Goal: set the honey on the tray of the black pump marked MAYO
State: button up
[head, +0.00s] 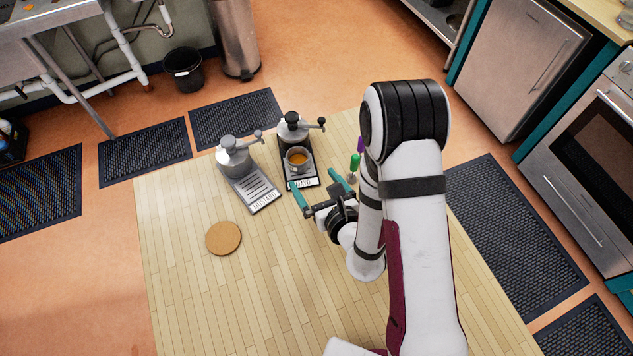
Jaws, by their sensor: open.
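The honey appears as an amber fill in a small grey round cup (297,158). The cup stands upright on the tray of the black pump (292,124), below its head. The black pump's front label (303,184) seems to read MAYO, though the letters are small. A grey pump (233,157) with its own slotted tray and label stands to the left. My gripper (313,179) is open and empty, its teal fingers apart, in front of the black pump's tray. The cup is beyond the fingertips, and no contact with it shows.
A round cork mat (223,238) lies bare on the wooden table (190,290). A green-topped item (355,161) and a purple one (360,144) stand right of the black pump, partly hidden by my arm. The front and left of the table are clear.

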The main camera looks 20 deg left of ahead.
jog(key=shift+s+d+r, duration=0.2)
jog(key=shift+s+d, duration=0.1)
jog(key=shift+d, duration=0.05)
jog(key=s+a+r+n+g+y, duration=0.25)
jog(key=s+r+n+g, duration=0.3)
jog(key=r, duration=0.35)
jog(key=s+a+r+n+g+y, duration=0.1)
jog(key=s+r+n+g+y, duration=0.4)
jog(key=r, duration=0.5)
jog(key=s+d+n+g+h, duration=0.3)
jog(key=s+d+n+h, duration=0.5)
jog(key=s+d+n, duration=0.15)
jog(key=d+f+n+t+h, duration=0.1)
jog(key=d+t+h, duration=0.3)
jog(key=d, duration=1.1)
jog(key=f+h, duration=0.1)
jog(key=h, duration=0.2)
jog(key=shift+w+d+f+n, duration=0.25)
jog(key=shift+d+f+n, duration=0.05)
jog(key=shift+f, duration=0.05)
